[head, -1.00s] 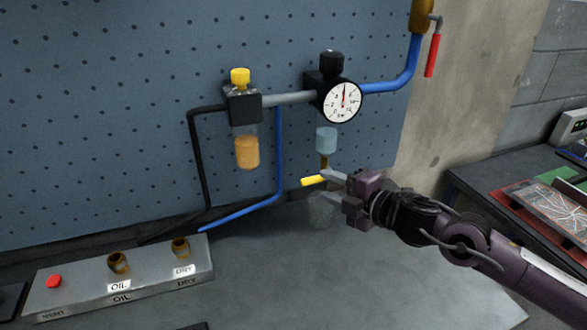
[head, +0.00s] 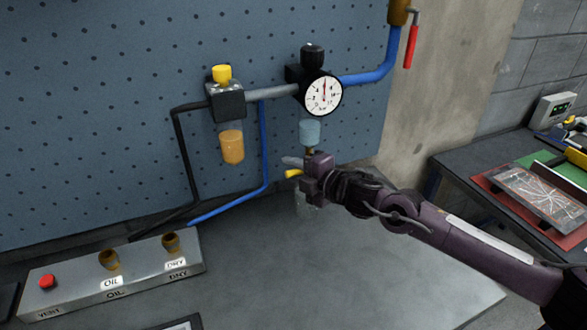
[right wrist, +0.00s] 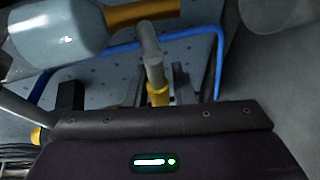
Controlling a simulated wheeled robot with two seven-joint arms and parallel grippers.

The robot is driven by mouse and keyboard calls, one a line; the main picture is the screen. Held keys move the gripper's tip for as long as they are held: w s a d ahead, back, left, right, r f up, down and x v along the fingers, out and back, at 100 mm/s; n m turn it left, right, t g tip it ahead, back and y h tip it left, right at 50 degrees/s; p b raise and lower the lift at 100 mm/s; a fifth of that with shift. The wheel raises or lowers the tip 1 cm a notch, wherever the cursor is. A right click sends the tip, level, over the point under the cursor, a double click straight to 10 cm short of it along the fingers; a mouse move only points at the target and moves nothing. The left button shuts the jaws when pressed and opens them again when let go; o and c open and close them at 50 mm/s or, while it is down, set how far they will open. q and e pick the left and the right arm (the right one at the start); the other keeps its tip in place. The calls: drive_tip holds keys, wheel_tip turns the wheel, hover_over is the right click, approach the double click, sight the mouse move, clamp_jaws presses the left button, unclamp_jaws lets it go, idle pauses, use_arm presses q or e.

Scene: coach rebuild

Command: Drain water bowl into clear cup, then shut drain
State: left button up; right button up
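The water bowl (head: 310,132) hangs below the gauge, pale blue, and shows large in the right wrist view (right wrist: 60,35). Under it is a brass drain stem (right wrist: 142,12) with a yellow-sleeved drain lever (head: 293,173). The clear cup (head: 304,204) stands below, partly hidden by my right gripper; its edge seems to show at the wrist view's upper right (right wrist: 283,10). My right gripper (head: 298,168) is at the lever, one finger showing just above it. In the wrist view the lever's yellow sleeve (right wrist: 157,94) lies between the fingers, apparently with small gaps. My left gripper is not in view.
An oil bowl (head: 232,147) with amber fluid hangs to the left. A blue hose (head: 264,150) runs down the pegboard. A metal box (head: 115,276) with brass fittings and a red button stands front left. The grey bench (head: 350,270) is clear in front.

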clamp_jaws()
drive_tip(key=shift+w+d+r+m+t+y+b, duration=0.1)
drive_tip(key=shift+r+m+t+y+b, duration=0.3)
drive_tip(key=shift+m, duration=0.6)
drive_tip(key=shift+d+r+m+t+y+b, duration=0.1)
drive_tip(key=shift+r+m+y+b, duration=0.3)
drive_tip(key=shift+r+m+b, duration=0.45)
drive_tip(key=shift+w+d+r+m+t+y+b, duration=0.1)
drive_tip(key=shift+r+m+t+y+b, duration=0.2)
drive_tip(key=shift+m, duration=0.85)
drive_tip(key=shift+o, duration=1.9)
unclamp_jaws()
drive_tip(key=shift+d, duration=0.1)
